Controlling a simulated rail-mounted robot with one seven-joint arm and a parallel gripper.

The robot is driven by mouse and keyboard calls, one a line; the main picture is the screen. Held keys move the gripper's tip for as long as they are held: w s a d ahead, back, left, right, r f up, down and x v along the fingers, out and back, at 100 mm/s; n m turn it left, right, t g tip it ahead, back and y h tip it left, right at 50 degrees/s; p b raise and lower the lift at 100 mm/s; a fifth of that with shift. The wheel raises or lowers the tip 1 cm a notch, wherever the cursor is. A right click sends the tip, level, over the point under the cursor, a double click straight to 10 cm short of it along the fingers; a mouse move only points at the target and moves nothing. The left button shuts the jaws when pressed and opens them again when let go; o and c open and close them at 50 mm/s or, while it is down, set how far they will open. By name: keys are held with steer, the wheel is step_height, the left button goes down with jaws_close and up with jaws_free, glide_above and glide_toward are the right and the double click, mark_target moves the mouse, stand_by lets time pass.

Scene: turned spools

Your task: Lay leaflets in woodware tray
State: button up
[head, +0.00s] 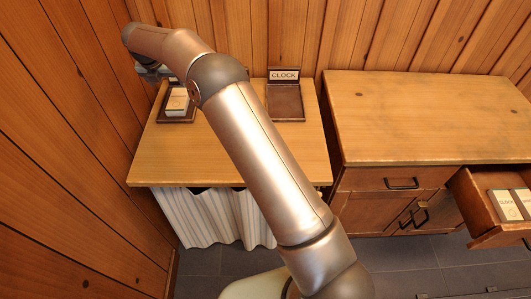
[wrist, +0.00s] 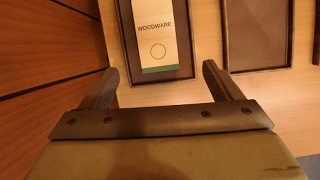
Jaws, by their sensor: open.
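A leaflet labelled WOODWARE (wrist: 157,35) lies face up in a dark tray (wrist: 187,72) just beyond my fingertips in the wrist view. The head view shows the same tray (head: 163,117) at the left of the table, with the pale leaflet (head: 177,103) in it; its sign is mostly hidden by my arm. My gripper (wrist: 160,67) is open, with nothing between its fingers, near the tray's front edge. In the open drawer (head: 474,205) at the right lie a leaflet marked CLOCK (head: 505,205) and another (head: 524,200), cut off by the frame with its label unclear.
An empty tray with a CLOCK sign (head: 286,102) stands right of the leaflet's tray. A wooden table (head: 165,165) with a striped curtain (head: 200,217) bears the trays. A cabinet (head: 430,120) stands to the right, its top clear. A plank wall rises close on the left.

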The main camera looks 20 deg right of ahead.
steer(key=s+d+r+m+g, duration=0.1)
steer(key=s+d+r+m, duration=0.5)
steer(key=s, duration=0.4)
steer(key=s+d+r+m+g, duration=0.1)
steer(key=s+d+r+m, duration=0.3)
steer(key=s+d+m, duration=0.55)
steer(key=s+d+f+m, duration=0.2)
steer(key=s+m, duration=0.3)
steer(key=s, duration=0.5)
steer(key=s+d+f+m+g+y, duration=0.1)
steer(key=s+d+f+m, duration=0.1)
steer(key=s+m, duration=0.4)
steer(key=s+d+f+m, duration=0.2)
steer(key=s+d+m, duration=0.2)
steer(key=s, duration=0.9)
steer(key=shift+s+d+m+g, duration=0.15)
steer(key=shift+s+m+g, duration=0.2)
steer(key=shift+m, duration=0.4)
